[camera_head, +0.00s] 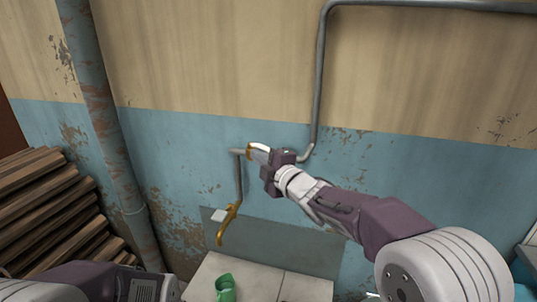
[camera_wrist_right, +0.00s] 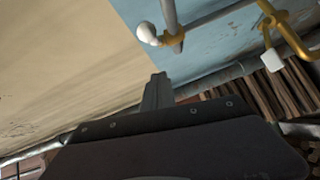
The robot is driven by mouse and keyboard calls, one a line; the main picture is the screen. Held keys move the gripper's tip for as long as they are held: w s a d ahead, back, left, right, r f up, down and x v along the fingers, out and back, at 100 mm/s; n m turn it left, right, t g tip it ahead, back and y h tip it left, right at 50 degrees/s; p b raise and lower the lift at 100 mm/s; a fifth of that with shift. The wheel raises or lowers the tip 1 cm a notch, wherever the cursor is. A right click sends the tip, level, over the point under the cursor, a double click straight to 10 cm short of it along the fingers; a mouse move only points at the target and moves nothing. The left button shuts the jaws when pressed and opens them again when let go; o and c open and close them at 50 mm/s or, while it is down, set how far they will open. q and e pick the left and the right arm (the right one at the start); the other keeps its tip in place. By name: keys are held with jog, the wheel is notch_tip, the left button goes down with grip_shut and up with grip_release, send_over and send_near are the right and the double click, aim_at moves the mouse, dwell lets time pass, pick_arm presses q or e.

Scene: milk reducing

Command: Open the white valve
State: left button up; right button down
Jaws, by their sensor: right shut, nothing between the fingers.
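The white valve (camera_wrist_right: 148,33) is a rounded white knob on a brass fitting of the grey wall pipe, near the top of the right wrist view. In the head view the brass of this fitting shows beside the tip of my right gripper (camera_head: 262,155), which partly hides the valve. My right gripper also shows in the wrist view (camera_wrist_right: 157,80), its fingers shut and empty. The fingertips appear just short of the valve, with a visible gap in the wrist view. My left arm is at the bottom left of the head view; its fingers are not visible.
A brass tap (camera_head: 227,225) hangs on the pipe below, near a small white square (camera_head: 218,215). A green cup (camera_head: 225,287) stands on the pale tiled surface (camera_head: 252,280). Stacked wood (camera_head: 50,215) and a thick rusty pipe (camera_head: 108,130) are at left.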

jog(key=w+d, duration=0.1)
jog(key=w+d+p, duration=0.1)
jog(key=w, duration=0.1)
jog(key=shift+d+f, duration=0.3)
jog(key=shift+f, duration=0.1)
jog(key=shift+d, duration=0.2)
jog(key=shift+w+d+p, duration=0.5)
jog(key=shift+w+d, duration=0.35)
jog(key=shift+d, duration=0.25)
jog(key=shift+w+d+r, duration=0.15)
jog(key=shift+w+d, duration=0.55)
jog(key=shift+w, duration=0.05)
jog(key=shift+d+r, duration=0.1)
